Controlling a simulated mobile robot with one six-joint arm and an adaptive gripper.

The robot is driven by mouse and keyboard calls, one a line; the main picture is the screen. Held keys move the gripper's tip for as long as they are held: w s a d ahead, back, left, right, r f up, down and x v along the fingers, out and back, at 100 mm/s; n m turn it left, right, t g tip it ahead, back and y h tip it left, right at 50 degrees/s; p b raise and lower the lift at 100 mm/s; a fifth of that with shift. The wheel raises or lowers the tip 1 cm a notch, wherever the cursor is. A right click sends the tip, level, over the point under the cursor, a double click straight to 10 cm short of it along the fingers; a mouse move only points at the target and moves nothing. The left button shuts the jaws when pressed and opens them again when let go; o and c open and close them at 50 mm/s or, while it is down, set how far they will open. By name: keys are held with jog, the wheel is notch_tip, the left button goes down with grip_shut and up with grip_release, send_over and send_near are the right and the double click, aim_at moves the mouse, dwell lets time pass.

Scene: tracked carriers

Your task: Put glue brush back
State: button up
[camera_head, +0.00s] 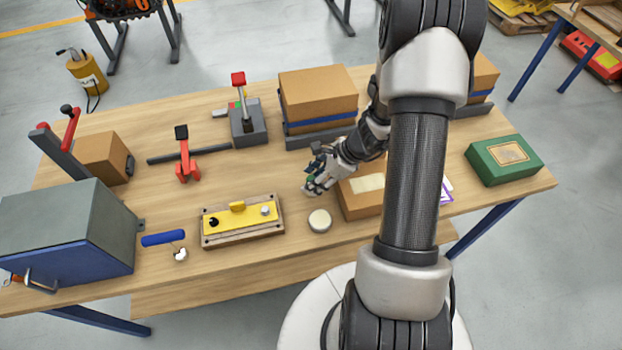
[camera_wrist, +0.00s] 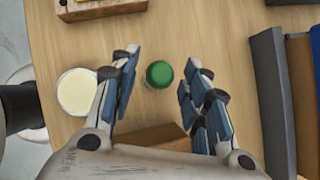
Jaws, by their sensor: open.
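No thing is clearly recognisable as the glue brush. A round green top (camera_wrist: 159,74), perhaps a cap or handle end, lies between my spread fingers in the wrist view, apart from both. In the head view only a bit of green shows at my gripper (camera_head: 318,180), and the rest is hidden. My gripper (camera_wrist: 160,88) is open and holds nothing, low over the table near the cardboard box. A round pot with a cream top (camera_head: 320,220) stands close by; it also shows left of my fingers in the wrist view (camera_wrist: 78,92).
A cardboard box (camera_head: 358,206) stands beside my gripper. A yellow-topped wooden board (camera_head: 240,232) lies left of the pot. A blue-handled tool (camera_head: 163,238) lies farther left, by a grey metal box (camera_head: 68,226). A green box (camera_head: 500,172) sits at right. Bare table lies between board and gripper.

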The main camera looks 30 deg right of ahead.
jog(key=p+v, duration=0.3)
jog(key=v, duration=0.7)
jog(key=a+r+n, duration=0.5)
jog(key=r, duration=0.3)
jog(key=s+a+r+n+h, duration=0.2)
jog(key=s+a+r+n, duration=0.4)
jog(key=s+r+n, duration=0.2)
jog(key=s+a+r+n+h, duration=0.3)
jog(key=s+a+r+n, duration=0.3)
jog(key=r+n, duration=0.4)
jog(key=s+n, duration=0.1)
jog(key=n, duration=0.1)
jog(key=shift+s+a+n, duration=0.25)
jog(key=shift+s+n, duration=0.05)
jog(key=shift+s, duration=0.05)
